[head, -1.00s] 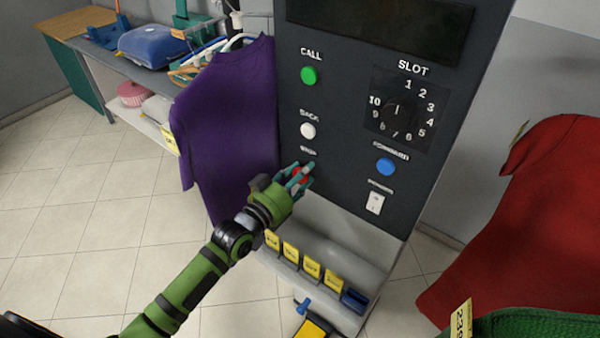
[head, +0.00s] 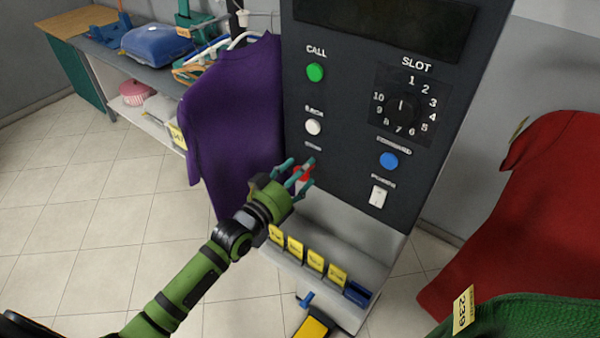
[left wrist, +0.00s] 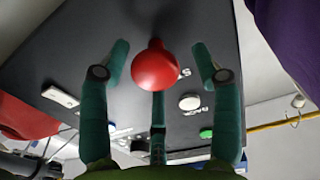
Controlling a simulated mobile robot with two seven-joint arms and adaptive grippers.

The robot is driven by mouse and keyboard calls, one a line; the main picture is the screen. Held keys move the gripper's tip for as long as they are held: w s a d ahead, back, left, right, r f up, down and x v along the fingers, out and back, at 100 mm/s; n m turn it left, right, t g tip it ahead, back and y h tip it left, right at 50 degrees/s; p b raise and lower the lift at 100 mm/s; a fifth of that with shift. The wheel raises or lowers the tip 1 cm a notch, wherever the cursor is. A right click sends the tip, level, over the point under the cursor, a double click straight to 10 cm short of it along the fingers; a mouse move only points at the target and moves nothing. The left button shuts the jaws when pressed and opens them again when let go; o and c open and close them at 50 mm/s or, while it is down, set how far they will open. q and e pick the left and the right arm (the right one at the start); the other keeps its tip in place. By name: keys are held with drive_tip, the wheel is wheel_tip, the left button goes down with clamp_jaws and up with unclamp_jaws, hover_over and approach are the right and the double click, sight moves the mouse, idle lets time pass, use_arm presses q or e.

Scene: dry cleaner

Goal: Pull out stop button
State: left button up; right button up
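The red stop button (left wrist: 155,68) is a mushroom shape on the dark control panel (head: 345,150). In the head view the stop button (head: 302,174) is partly hidden behind my fingers. My left gripper (head: 298,175) is at the button. In the left wrist view its teal fingers (left wrist: 158,85) stand apart on either side of the red head, with a gap on both sides, and a third finger is below it. The gripper is open and not holding the button. My right gripper is not in view.
On the panel are a green call button (head: 315,72), a white back button (head: 313,127), a blue forward button (head: 388,161), a slot dial (head: 402,108) and a power switch (head: 378,196). A purple shirt (head: 235,120) hangs close at the left; yellow tags (head: 316,261) stand below.

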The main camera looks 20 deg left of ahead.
use_arm(q)
drive_tip(key=shift+f, duration=0.15)
drive_tip(key=v, duration=1.2)
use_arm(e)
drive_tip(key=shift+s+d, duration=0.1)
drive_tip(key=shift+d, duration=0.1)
